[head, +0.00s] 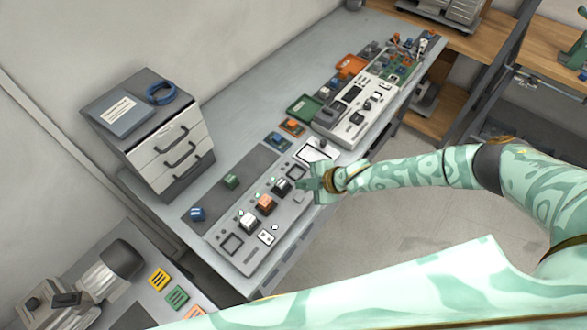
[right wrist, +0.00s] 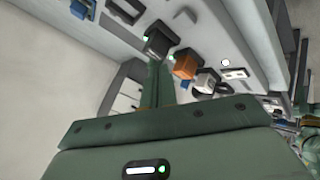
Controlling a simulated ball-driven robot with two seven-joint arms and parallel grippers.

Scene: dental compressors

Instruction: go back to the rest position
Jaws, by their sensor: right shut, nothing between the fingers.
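My right gripper (head: 300,185) is at the front edge of the grey panel (head: 236,262) on the bench. It is shut and empty. In the right wrist view its fingers (right wrist: 160,85) point toward a black block (right wrist: 158,42), which also shows in the head view (head: 282,186). I cannot tell whether the fingertips touch this block. An orange block (head: 265,203) and a white block (head: 248,220) stand in line with it on the panel; they also show in the right wrist view, orange (right wrist: 185,65) and white (right wrist: 206,83). My left gripper is out of view.
A drawer unit (head: 175,155) with a blue coil (head: 160,93) stands at the bench's left back. A green tray (head: 303,109) and a white device panel (head: 350,115) lie farther along. Open floor (head: 390,205) lies in front of the bench.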

